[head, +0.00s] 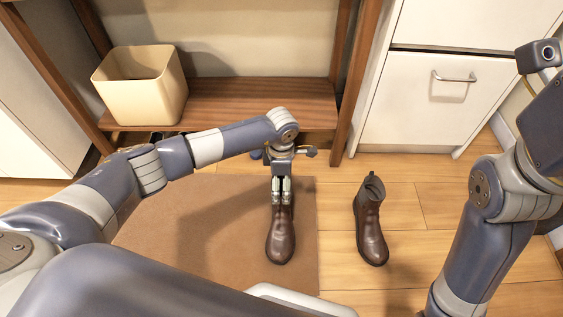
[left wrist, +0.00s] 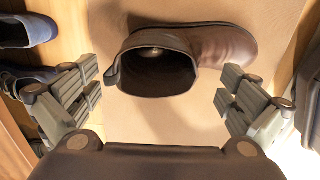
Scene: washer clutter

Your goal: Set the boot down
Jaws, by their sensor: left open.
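A brown boot (head: 280,238) stands upright on the brown mat (head: 200,230), near the mat's right edge, with its toe toward me. My left gripper (head: 281,196) is directly above and behind its shaft in the head view. In the left wrist view the same boot (left wrist: 215,48) shows its open top, and my left gripper (left wrist: 160,88) is open, its fingers apart on either side of the boot's opening with gaps to it. A second brown boot (head: 371,222) stands on the wooden floor to the right of the mat. My right arm is at the right, but its gripper is out of view.
A wooden shelf (head: 260,100) with a beige bin (head: 140,88) stands behind the mat. Dark blue shoes (left wrist: 32,30) lie by the shelf in the left wrist view. A white cabinet (head: 420,110) is at the back right. The mat's left part is clear.

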